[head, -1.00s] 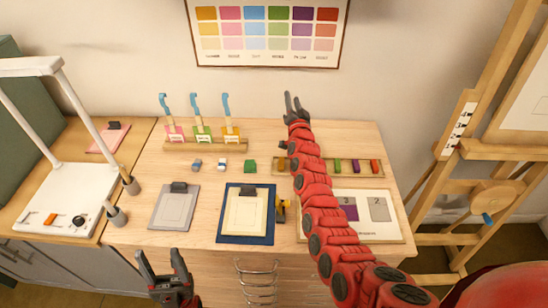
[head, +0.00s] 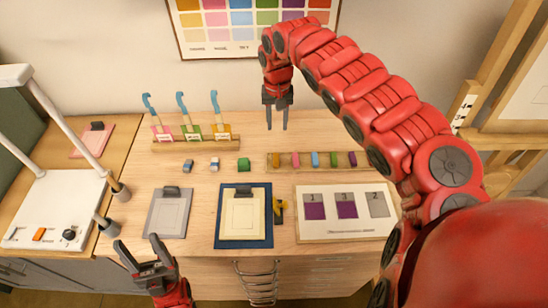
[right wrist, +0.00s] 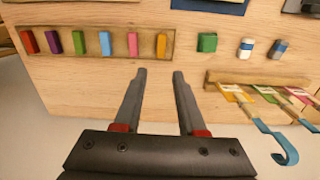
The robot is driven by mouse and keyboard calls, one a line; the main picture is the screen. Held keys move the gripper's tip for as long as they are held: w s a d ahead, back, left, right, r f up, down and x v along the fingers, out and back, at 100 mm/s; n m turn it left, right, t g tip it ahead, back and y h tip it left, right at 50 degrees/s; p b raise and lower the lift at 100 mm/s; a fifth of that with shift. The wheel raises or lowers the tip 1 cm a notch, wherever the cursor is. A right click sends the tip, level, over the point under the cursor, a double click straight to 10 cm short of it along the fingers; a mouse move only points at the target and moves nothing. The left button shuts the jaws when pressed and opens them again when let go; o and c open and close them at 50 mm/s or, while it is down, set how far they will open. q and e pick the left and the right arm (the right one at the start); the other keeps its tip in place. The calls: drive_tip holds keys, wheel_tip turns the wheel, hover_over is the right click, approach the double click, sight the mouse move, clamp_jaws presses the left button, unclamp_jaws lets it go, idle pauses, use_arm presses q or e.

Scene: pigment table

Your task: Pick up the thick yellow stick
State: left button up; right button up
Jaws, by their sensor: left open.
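The thick yellow stick (head: 276,159) lies at the left end of a shallow wooden tray (head: 324,168), beside pink, blue, green and purple sticks. In the right wrist view the yellow stick (right wrist: 161,46) is at the tray's right end, ahead of the fingertips. My right gripper (head: 277,126) points down behind the tray, apart from the stick. Its fingers are open with nothing between them, as the right wrist view also shows (right wrist: 159,74). My left gripper (head: 137,241) is open and empty at the table's front left.
A green block (head: 243,165) and two small erasers lie left of the tray. A rack (head: 196,146) holds blue-hooked tools. A blue-bordered board (head: 244,242), a grey clipboard (head: 168,213) and a numbered swatch board (head: 346,228) lie in front. A colour chart (head: 255,50) hangs behind.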

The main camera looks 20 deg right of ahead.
hover_over(276, 160)
wheel_tip(276, 160, down, 6)
drive_tip(key=f+b, duration=0.1)
drive_tip(key=f, duration=0.1)
drive_tip(key=f+b, duration=0.1)
drive_tip(key=f, duration=0.2)
drive_tip(key=shift+w+d+b, duration=0.1)
drive_tip(key=shift+w+b, duration=0.1)
drive_tip(key=shift+b, duration=0.15)
drive_tip(key=shift+s+f+p, duration=0.15)
drive_tip(key=shift+f+p, duration=0.35)
drive_tip(key=shift+f, duration=0.45)
drive_tip(key=shift+s+f+p, duration=0.1)
drive_tip(key=shift+f+p, duration=0.35)
drive_tip(key=shift+f, duration=1.2)
clamp_jaws()
